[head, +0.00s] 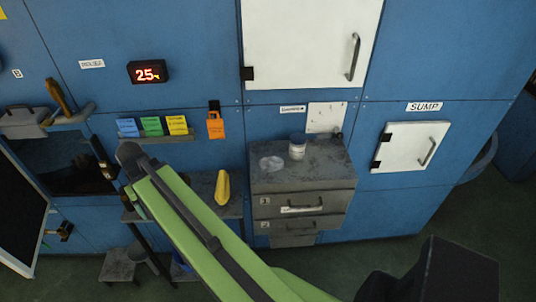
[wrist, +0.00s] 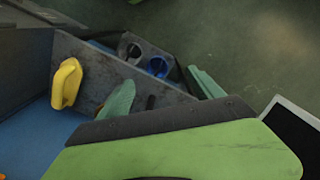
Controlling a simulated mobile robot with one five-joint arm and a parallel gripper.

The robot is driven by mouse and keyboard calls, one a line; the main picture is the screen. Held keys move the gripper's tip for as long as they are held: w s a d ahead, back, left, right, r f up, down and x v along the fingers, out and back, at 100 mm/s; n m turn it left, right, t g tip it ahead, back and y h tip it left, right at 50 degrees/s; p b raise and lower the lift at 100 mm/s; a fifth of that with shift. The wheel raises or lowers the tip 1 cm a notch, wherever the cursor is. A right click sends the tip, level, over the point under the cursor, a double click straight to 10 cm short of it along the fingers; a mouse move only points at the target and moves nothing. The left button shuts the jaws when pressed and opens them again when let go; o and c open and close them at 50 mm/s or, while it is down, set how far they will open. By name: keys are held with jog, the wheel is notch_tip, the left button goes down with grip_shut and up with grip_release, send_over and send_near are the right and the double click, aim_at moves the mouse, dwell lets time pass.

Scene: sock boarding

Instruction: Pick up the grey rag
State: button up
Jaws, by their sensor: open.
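A flat, pale grey patch (head: 271,163) lies on top of the grey drawer cabinet (head: 262,182), left of a small white jar (head: 297,147), in the head view. It may be the grey rag, but I cannot tell at this size. In the wrist view a grey-green, limp-looking shape (wrist: 118,100) shows at the dark bench (wrist: 90,68), partly behind my green arm link; I cannot tell what it is. My gripper's fingers show in neither view. In the head view my arm reaches up and left across the bench area.
A yellow object (head: 222,188) stands on the bench right of my arm; it also shows in the wrist view (wrist: 67,83). Coloured cards (head: 151,126) sit on a wall ledge. A stool (head: 119,265) stands below. Dark floor (head: 400,250) is clear at the right.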

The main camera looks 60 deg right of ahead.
jog(key=o, duration=0.4)
jog(key=s+d+r+m+p, duration=0.1)
jog(key=d+r+p, duration=0.1)
jog(key=d, duration=0.3)
jog(key=s+d+r+m+p, duration=0.1)
jog(key=s+d+r+p, duration=0.1)
jog(key=d+r, duration=0.3)
jog(key=s+d+r+m+p, duration=0.1)
jog(key=s+d+r+p, duration=0.1)
jog(key=d, duration=0.5)
jog(key=shift+d+r+p, duration=0.2)
jog(key=shift+r+p, duration=0.35)
jog(key=shift+r, duration=0.25)
jog(key=shift+o, duration=0.2)
jog(key=s+d+r+m+p, duration=0.3)
jog(key=s+d+r+p, duration=0.1)
jog(key=s+d, duration=0.5)
jog(key=s+d+r+m+p, duration=0.2)
jog(key=s+d+r+p, duration=0.3)
jog(key=s+d, duration=0.45)
jog(key=b, duration=1.3)
send_over(271, 160)
notch_tip(271, 160, down, 13)
jog(key=shift+w+r, duration=0.15)
notch_tip(271, 160, down, 5)
jog(key=b, duration=0.5)
jog(key=shift+f, duration=0.2)
jog(key=shift+r, duration=0.2)
